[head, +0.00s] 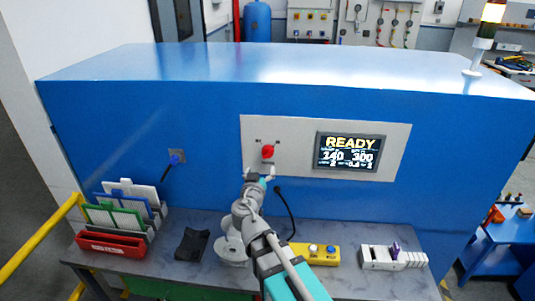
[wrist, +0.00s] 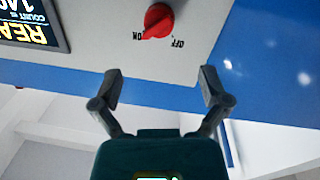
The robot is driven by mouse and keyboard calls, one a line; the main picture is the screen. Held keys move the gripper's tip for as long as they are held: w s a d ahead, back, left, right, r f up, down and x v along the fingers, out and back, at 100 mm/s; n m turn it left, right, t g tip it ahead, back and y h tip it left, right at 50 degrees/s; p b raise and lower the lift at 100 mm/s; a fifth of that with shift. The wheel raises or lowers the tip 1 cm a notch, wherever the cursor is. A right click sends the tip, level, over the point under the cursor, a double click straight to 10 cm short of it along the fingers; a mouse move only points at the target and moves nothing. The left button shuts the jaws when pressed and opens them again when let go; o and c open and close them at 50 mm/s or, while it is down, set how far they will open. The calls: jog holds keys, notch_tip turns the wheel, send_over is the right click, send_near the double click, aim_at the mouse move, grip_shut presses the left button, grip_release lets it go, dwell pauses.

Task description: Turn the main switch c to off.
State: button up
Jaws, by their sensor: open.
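The main switch is a red rotary knob on the light grey panel (head: 399,139) of the blue machine, seen in the head view (head: 268,151) and at the top of the wrist view (wrist: 158,18). In the wrist view its labels appear upside down, ON on the left and OFF on the right. The knob's pointed end is toward ON. My gripper (head: 259,172) is just below the knob in the head view. The wrist view shows my gripper (wrist: 160,75) open and empty, its fingers spread wide and apart from the knob.
A display (head: 350,152) reading READY is right of the knob. A blue plug (head: 175,160) sits in a socket at left. The bench below holds a red rack (head: 110,244), a black holder (head: 192,244), a yellow button box (head: 315,254) and a grey block (head: 393,258).

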aim_at(266, 154)
jog(key=w, duration=0.7)
jog(key=w+d, duration=0.1)
jog(key=w, duration=0.2)
jog(key=shift+w+d, duration=0.1)
jog(key=shift+w, duration=0.05)
